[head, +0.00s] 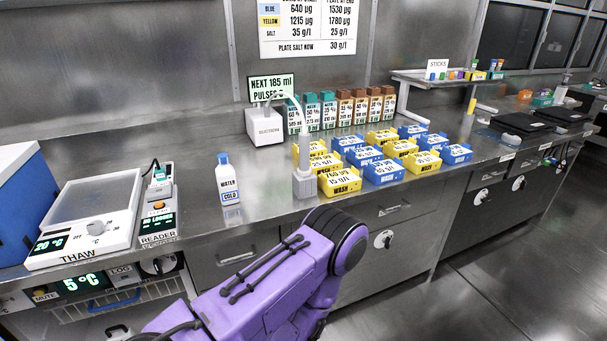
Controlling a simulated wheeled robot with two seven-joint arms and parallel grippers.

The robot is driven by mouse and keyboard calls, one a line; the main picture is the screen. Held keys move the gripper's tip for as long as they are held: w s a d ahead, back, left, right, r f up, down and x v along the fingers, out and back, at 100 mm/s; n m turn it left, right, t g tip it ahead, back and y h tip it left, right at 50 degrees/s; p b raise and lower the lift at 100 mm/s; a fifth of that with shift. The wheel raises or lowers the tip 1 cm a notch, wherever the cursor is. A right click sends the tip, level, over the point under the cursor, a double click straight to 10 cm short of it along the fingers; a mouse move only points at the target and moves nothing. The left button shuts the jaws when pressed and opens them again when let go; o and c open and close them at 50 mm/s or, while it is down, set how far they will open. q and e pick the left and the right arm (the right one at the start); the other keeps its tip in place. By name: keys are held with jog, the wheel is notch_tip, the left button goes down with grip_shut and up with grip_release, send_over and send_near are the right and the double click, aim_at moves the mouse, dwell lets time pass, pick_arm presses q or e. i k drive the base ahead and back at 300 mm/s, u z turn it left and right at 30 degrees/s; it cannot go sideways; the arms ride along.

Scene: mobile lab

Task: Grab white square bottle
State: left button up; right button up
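A white square-sided bottle (229,184) with a blue cap stands upright on the steel bench, left of the middle of the head view. Its label reads WATER and COLD. A purple arm link of mine (265,285) reaches up from the bottom edge, in front of the bench and below the bottle. Neither of my grippers shows, and nothing visible touches the bottle.
A grey probe stand (303,183) is right of the bottle, cabled to a white box (265,126). Yellow and blue trays (340,181) fill the bench further right. A reader (158,218) and a thaw unit (92,215) stand left. Bare steel surrounds the bottle.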

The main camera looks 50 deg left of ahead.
aim_at(226, 175)
jog(key=z, duration=0.2)
jog(key=i, duration=1.6)
jog(key=u, duration=2.6)
